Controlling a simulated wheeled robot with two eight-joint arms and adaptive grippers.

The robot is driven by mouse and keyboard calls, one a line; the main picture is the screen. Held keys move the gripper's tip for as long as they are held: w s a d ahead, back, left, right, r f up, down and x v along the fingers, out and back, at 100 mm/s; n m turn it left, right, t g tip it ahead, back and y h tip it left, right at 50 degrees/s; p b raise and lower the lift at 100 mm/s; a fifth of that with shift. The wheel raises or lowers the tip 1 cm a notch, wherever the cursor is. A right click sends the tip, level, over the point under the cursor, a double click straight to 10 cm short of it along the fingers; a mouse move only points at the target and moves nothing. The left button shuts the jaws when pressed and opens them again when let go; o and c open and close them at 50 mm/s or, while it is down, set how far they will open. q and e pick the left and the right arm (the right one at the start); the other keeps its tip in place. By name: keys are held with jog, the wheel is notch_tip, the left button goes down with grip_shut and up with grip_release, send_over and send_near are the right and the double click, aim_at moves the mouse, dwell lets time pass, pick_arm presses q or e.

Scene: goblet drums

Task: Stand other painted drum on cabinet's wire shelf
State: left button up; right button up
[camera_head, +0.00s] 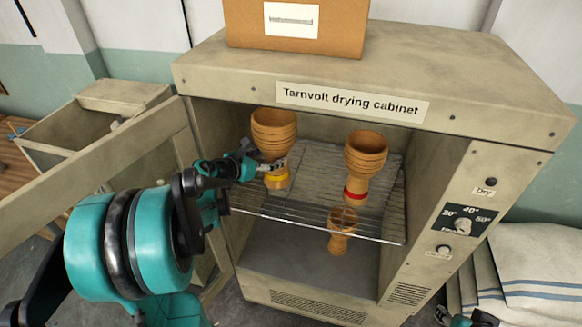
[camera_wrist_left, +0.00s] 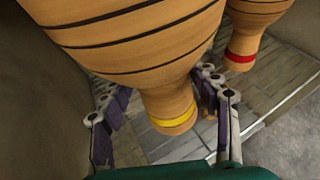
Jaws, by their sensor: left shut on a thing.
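My left gripper (camera_head: 278,165) is inside the cabinet, shut around the narrow stem of the yellow-banded drum (camera_head: 274,130). That drum is wooden with dark rings, wide end up, and roughly upright over the left part of the wire shelf (camera_head: 310,150). I cannot tell whether its foot touches the wires. In the left wrist view the drum (camera_wrist_left: 130,45) fills the middle, its yellow band between the fingers (camera_wrist_left: 165,115). A red-banded drum (camera_head: 365,160) stands upright on the shelf to the right, also in the wrist view (camera_wrist_left: 248,35). Part of my right gripper (camera_head: 458,317) shows at the bottom edge.
The drying cabinet (camera_head: 480,75) has its door (camera_head: 90,185) swung open at left. A smaller plain drum (camera_head: 341,233) shows below the shelf, partly behind the wires. A cardboard box (camera_head: 295,30) sits on top. Striped sacks (camera_head: 535,270) lie at right.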

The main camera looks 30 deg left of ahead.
pick_arm(q)
jog(key=w+a+f+b, duration=0.1)
jog(key=w+f+b, duration=0.3)
jog(key=w+f, duration=0.3)
jog(key=shift+f, duration=0.6)
jog(key=shift+f, duration=0.15)
jog(key=o, duration=1.9)
